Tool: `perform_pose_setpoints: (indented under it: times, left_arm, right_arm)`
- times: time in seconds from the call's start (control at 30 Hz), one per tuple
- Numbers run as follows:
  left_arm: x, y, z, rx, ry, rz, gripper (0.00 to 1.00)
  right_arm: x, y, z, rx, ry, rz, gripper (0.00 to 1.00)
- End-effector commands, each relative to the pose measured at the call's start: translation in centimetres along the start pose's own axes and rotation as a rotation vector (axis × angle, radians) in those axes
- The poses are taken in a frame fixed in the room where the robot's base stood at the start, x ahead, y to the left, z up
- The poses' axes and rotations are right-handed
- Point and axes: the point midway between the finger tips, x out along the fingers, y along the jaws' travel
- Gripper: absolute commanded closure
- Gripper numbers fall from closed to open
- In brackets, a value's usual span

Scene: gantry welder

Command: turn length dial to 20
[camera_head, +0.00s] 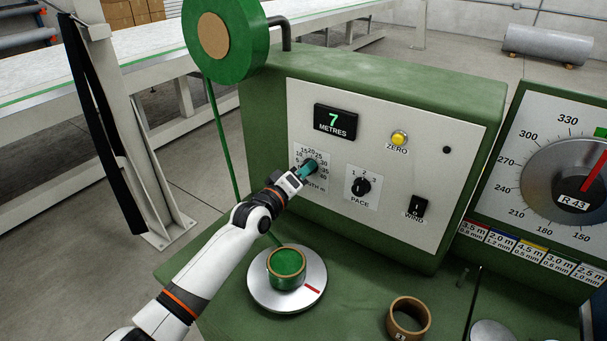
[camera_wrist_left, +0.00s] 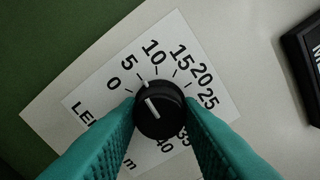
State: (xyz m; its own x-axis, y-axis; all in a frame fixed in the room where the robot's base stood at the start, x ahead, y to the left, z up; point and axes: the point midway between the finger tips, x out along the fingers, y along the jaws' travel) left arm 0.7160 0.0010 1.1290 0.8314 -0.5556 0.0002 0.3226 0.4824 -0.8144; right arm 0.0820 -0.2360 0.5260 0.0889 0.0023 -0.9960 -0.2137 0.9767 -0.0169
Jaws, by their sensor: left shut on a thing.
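The length dial (camera_wrist_left: 158,110) is a round black knob on a white scale plate, numbered from 0 past 25. Its white pointer line aims up and left, near the 5 mark. My left gripper (camera_wrist_left: 161,112) is shut on the knob, with one teal finger on each side of it. In the head view the left gripper (camera_head: 307,169) reaches the length dial's plate (camera_head: 300,152) and covers the knob and some numbers. The metres display (camera_head: 334,123) reads a green 7. My right gripper is not in view.
The pace dial (camera_head: 362,187), yellow zero button (camera_head: 399,138) and wind switch (camera_head: 417,207) share the panel. A green tape roll (camera_head: 225,38) hangs at upper left. A turntable (camera_head: 261,292) with a green-lined ring (camera_head: 287,264) sits below the arm; another ring (camera_head: 408,318) stands to the right.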

Motion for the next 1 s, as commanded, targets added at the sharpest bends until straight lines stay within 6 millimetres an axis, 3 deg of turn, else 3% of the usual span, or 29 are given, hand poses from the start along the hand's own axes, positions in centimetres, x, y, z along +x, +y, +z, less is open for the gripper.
perform_pose_setpoints:
  times: [0.5,1.0]
  left_arm:
    - [0.0,0.2,-0.1,0.454,-0.001,0.0,0.91]
    - [0.0,0.1,0.1,0.929,-0.001,0.0,0.91]
  right_arm:
    - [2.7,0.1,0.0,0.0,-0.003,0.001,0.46]
    - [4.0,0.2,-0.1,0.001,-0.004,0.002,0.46]
